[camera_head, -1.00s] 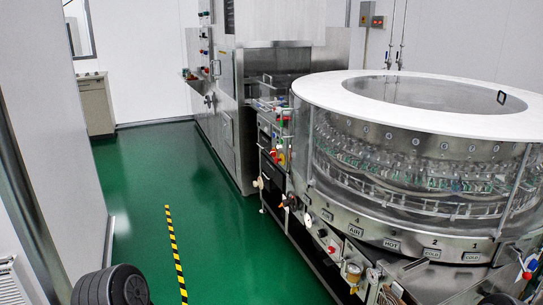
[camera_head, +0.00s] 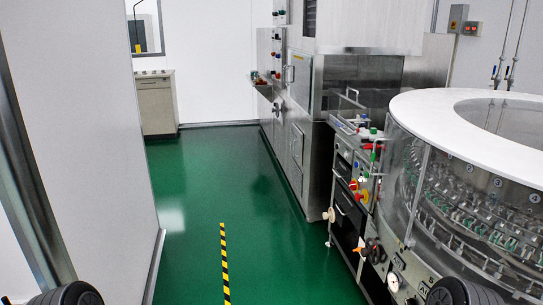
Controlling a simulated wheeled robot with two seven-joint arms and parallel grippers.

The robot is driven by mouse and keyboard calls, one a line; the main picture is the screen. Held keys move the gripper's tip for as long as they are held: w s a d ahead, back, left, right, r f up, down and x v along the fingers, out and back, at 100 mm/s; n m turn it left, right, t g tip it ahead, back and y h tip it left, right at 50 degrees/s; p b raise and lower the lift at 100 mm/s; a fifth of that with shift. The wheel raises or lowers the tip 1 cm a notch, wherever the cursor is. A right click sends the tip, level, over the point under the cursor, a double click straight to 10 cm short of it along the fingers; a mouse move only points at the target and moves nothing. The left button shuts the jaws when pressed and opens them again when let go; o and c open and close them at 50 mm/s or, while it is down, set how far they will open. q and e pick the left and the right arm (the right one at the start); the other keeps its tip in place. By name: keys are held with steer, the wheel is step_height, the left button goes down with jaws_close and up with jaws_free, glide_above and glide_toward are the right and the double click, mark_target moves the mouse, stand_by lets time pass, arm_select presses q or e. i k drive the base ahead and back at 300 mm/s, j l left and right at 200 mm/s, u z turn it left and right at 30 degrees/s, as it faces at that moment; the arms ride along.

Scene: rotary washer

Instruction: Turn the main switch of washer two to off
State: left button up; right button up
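The round washer (camera_head: 430,170) with a white ring top and clear wall stands at the right, cut off by the picture's edge. A control unit (camera_head: 345,165) with several coloured knobs stands at its left side. A red and yellow knob (camera_head: 363,195) shows on it, too small to read its setting. I cannot tell which control is the main switch, or which machine is washer two. Dark rounded parts of my arms show at the bottom left and bottom right edges. Neither gripper is in view.
A steel cabinet machine (camera_head: 298,130) with buttons on its side stands further back. A striped tape line (camera_head: 224,265) runs along the open green floor (camera_head: 205,200). A white wall (camera_head: 85,130) bounds the left. A small cabinet (camera_head: 157,104) stands at the back.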

mark_target(352, 186)
steer(key=i+z, duration=0.1)
steer(key=i, duration=0.35)
steer(key=i+j+z, duration=0.1)
steer(key=i, duration=0.3)
steer(key=i+j+z, duration=0.1)
steer(key=i, duration=0.35)
steer(key=i+j+z, duration=0.1)
steer(key=i+j, duration=0.15)
steer(key=i, duration=0.2)
steer(key=i+j+z, duration=0.2)
steer(key=i+z, duration=0.2)
steer(key=i+j+z, duration=0.25)
steer(key=z, duration=0.15)
steer(key=i+j+z, duration=0.5)
steer(key=j+z, duration=0.25)
steer(key=j, duration=0.1)
